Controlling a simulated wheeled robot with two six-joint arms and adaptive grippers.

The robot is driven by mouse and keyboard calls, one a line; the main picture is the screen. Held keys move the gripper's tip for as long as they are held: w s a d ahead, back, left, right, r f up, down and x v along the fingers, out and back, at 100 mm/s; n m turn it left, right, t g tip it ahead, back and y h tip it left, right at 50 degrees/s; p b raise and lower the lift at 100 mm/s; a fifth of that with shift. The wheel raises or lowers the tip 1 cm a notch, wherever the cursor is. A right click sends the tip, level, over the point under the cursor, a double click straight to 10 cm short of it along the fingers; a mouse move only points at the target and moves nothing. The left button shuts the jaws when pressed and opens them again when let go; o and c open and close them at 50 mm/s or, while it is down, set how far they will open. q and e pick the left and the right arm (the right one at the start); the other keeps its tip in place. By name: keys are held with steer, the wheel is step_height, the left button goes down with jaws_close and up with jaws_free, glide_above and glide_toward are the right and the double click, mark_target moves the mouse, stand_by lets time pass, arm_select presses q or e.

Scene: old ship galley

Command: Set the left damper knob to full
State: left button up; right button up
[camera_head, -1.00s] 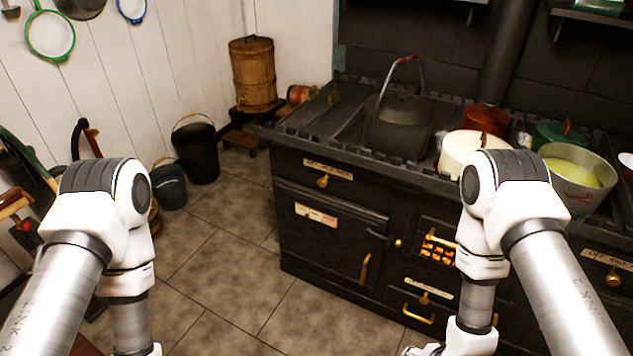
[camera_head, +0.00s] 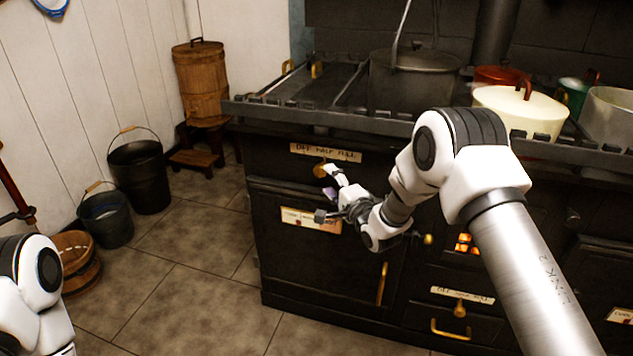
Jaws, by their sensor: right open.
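The left damper knob (camera_head: 320,171) is a small brass knob on the upper left front of the black stove. A pale label (camera_head: 325,152) reading OFF, HALF, FULL sits just above it. The knob is partly covered and I cannot tell which mark it points to. My right gripper (camera_head: 328,193) is open in front of the stove, one fingertip close beside the knob and the other lower, near the oven door. I cannot tell whether it touches the knob. My left gripper is out of view; only part of my left arm shows at the lower left.
The oven door (camera_head: 310,240) has an upright brass handle (camera_head: 382,284). Another labelled brass knob (camera_head: 460,309) sits lower right. A dark pot (camera_head: 412,85) and a cream pot (camera_head: 520,108) stand on the stove top. Buckets (camera_head: 140,178) stand left; the floor between is clear.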

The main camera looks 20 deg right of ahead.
mark_target(323, 173)
steer(key=w, duration=0.3)
steer(key=w+a, duration=0.1)
steer(key=w, duration=0.2)
steer(key=shift+w+a+b, duration=0.1)
steer(key=shift+w+b, duration=0.05)
steer(key=shift+b, duration=0.2)
jaws_close()
steer(key=s+d+p, duration=0.1)
steer(key=s+d, duration=0.2)
steer(key=d, duration=0.2)
steer(key=shift+s+f+p, duration=0.15)
steer(key=shift+s+p, duration=0.1)
steer(key=shift+p, duration=0.15)
steer(key=shift+d, duration=0.1)
steer(key=shift+c, duration=1.8)
jaws_free()
steer(key=o, duration=0.4)
steer(key=shift+s+d, duration=0.15)
steer(key=shift+d, duration=0.05)
steer(key=shift+c, duration=0.2)
